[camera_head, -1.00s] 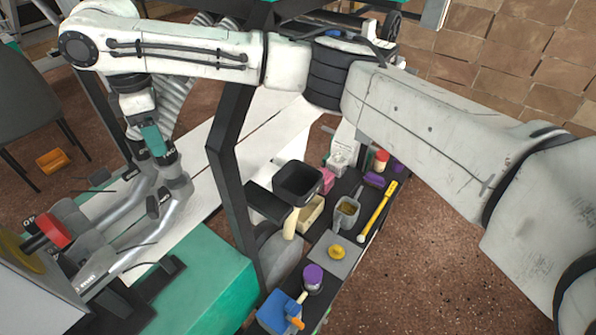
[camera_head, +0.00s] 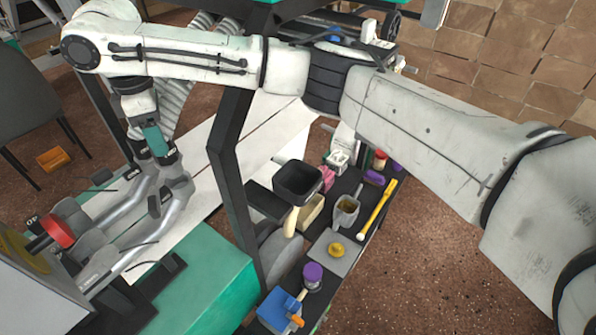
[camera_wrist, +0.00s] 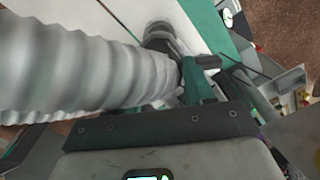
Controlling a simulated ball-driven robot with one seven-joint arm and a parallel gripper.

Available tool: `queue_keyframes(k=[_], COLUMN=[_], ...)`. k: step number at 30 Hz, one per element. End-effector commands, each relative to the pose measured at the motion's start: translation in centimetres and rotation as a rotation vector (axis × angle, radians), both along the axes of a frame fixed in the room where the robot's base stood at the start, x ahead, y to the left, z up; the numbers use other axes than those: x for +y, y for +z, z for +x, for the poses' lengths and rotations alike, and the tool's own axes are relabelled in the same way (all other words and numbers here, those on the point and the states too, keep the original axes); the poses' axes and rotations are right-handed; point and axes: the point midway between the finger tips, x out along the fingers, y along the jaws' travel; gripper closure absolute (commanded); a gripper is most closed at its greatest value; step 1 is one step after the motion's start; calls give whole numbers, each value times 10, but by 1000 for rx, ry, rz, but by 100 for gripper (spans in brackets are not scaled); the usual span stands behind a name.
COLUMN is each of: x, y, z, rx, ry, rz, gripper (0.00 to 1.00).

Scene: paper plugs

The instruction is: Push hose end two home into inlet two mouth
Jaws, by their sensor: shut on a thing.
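In the head view my gripper (camera_head: 163,155) points down at the left, above curved grey pipes. A grey corrugated hose (camera_head: 178,100) runs down behind my arm to the gripper. In the wrist view the ribbed hose (camera_wrist: 75,65) fills the left side, and its end lies by my green-fingered gripper (camera_wrist: 188,78). The gripper is shut on this hose end. A grey round piece (camera_wrist: 158,32), likely an inlet mouth, shows just beyond it. Two grey pipes (camera_head: 178,192) stand under the gripper in the head view. Which is inlet two, and how deep the hose sits, I cannot tell.
A machine with a red knob (camera_head: 57,231) stands at lower left. A dark post (camera_head: 232,170) rises right of the pipes. A bench beyond it holds a black bin (camera_head: 298,181), a yellow-handled tool (camera_head: 377,208) and a blue box (camera_head: 279,311). Open floor lies at right.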

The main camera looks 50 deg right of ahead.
Motion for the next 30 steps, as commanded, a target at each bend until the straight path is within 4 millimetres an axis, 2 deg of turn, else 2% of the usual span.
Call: queue_keyframes(k=[30], x=[0], y=[-16], z=[0], rx=[-1], ry=[0], rz=[1], gripper=[86])
